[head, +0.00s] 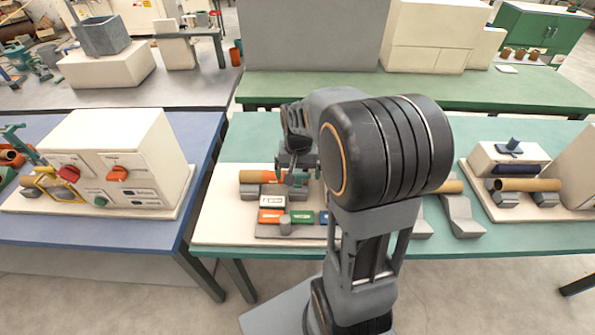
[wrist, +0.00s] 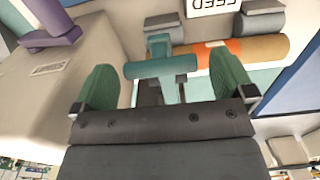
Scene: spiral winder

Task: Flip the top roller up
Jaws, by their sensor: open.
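The top roller (wrist: 150,69) is a teal cylinder on a teal bracket in the wrist view, lying across in front of a brown tube (wrist: 265,47) with an orange band. My gripper (wrist: 166,86) is open, with green finger pads left and right of the roller in the picture. Nothing shows between the pads touching them, and I cannot tell the remaining depth to the roller. In the head view my gripper (head: 289,166) is over the winder's left part, beside the orange-banded tube (head: 255,177). My arm hides much of the winder there.
An upside-down FEED label (wrist: 212,6) and grey supports lie beyond the roller. A beige housing (wrist: 60,85) and a purple part (wrist: 50,25) stand at the left in the wrist view. Orange and green control blocks (head: 270,216) sit at the winder's front.

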